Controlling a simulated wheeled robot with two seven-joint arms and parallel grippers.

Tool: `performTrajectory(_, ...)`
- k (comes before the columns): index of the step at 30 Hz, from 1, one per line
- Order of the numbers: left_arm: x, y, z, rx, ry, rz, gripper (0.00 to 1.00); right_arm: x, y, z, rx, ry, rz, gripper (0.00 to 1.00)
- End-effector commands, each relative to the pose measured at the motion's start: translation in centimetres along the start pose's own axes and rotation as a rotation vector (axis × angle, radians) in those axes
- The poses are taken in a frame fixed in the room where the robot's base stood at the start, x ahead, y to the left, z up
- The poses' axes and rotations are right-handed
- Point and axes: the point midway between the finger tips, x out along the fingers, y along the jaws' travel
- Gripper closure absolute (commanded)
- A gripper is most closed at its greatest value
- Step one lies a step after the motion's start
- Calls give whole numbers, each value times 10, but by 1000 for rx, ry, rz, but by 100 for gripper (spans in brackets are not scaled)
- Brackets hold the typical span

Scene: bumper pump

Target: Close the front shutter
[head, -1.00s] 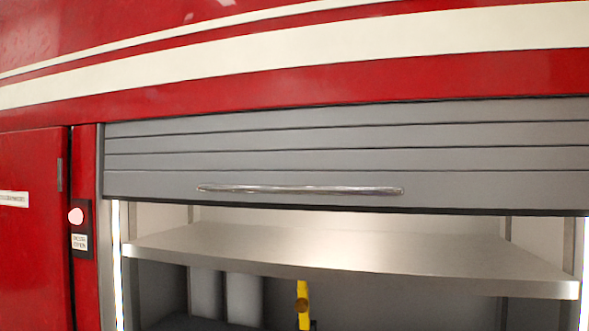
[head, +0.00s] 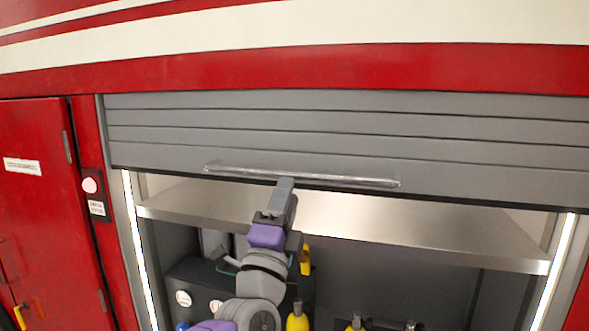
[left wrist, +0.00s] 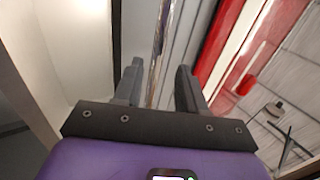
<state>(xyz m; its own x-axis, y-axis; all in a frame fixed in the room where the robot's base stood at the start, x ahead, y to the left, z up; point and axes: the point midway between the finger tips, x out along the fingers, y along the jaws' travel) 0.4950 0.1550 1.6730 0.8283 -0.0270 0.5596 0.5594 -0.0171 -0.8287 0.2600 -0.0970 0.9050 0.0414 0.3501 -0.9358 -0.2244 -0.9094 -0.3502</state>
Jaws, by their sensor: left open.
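The front shutter (head: 450,145) is grey and slatted, and it is rolled most of the way up, with the compartment open below it. Its long metal handle bar (head: 330,178) runs along the bottom slat. My left gripper (head: 286,184) is raised at the handle, just left of the bar's middle. In the left wrist view, the left gripper's (left wrist: 158,85) two fingers are apart, and the handle bar (left wrist: 163,40) runs up between them. Whether the fingers touch the bar cannot be told. My right gripper is not in view.
A metal shelf (head: 400,230) crosses the compartment below the shutter. Yellow-topped items (head: 297,318) stand under it. Lit strips (head: 143,255) line the side frames.

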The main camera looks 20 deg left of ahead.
Motion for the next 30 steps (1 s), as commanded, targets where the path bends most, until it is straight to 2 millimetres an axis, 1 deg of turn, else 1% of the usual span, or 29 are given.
performTrajectory(1,10,0,-1,0,1,3,59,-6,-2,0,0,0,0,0)
performTrajectory(3,22,0,-1,0,0,3,59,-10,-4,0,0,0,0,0)
performTrajectory(9,50,0,-1,-1,1,4,59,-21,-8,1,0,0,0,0)
performTrajectory(14,59,2,0,-2,1,4,59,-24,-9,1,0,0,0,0)
performTrajectory(21,59,2,0,-2,1,4,59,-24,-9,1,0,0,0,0)
performTrajectory(22,59,2,0,-2,1,4,61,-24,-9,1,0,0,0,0)
performTrajectory(27,59,2,0,-2,1,4,87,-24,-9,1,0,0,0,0)
performTrajectory(30,59,2,0,-2,1,4,100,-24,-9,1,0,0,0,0)
